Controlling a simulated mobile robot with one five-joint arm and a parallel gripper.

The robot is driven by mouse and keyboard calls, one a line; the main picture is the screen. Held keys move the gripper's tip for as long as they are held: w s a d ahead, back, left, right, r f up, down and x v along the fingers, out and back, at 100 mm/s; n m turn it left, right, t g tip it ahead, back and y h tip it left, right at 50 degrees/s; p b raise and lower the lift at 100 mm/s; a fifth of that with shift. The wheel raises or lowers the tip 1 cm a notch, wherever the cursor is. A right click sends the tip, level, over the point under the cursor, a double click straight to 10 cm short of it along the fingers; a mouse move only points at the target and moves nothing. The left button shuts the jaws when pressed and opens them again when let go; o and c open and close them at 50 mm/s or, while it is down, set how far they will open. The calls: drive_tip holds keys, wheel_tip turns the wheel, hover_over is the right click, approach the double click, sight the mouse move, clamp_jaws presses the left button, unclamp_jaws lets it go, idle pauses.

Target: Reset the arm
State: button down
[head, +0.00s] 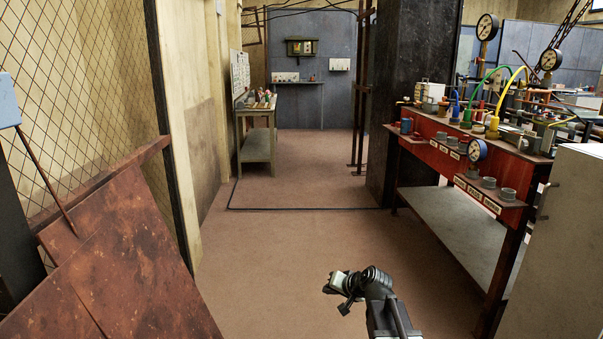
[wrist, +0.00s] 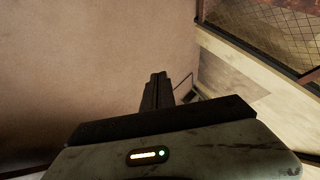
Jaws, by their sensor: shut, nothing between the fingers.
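My gripper (head: 346,308) shows at the lower middle of the head view, at the end of my arm, which is bent with its end turned to the left. It is over open brown floor and touches nothing that I can see. In the wrist view my gripper (wrist: 158,76) points away from the camera, with its two dark fingers together and nothing between them.
A red workbench (head: 470,180) with gauges and a pale cabinet (head: 555,250) stand at the right. Rusty sheets (head: 125,265) lean at the left by a mesh fence (head: 75,90). The brown floor (head: 290,250) is clear ahead, towards a small table (head: 258,148).

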drive_tip(key=s+d+f+n+g+h, duration=0.1)
drive_tip(key=s+d+f+g+h, duration=0.25)
drive_tip(key=s, duration=0.65)
drive_tip(key=s+d+f+n+g+h, duration=0.2)
drive_tip(key=s+d+f+g, duration=0.2)
drive_tip(key=s, duration=0.7)
wheel_tip(320, 180, up, 38)
drive_tip(key=p, duration=3.8)
drive_tip(key=shift+s+d, duration=0.15)
drive_tip(key=shift+s, duration=0.05)
drive_tip(key=shift+f+g, duration=0.1)
drive_tip(key=shift+g, duration=0.15)
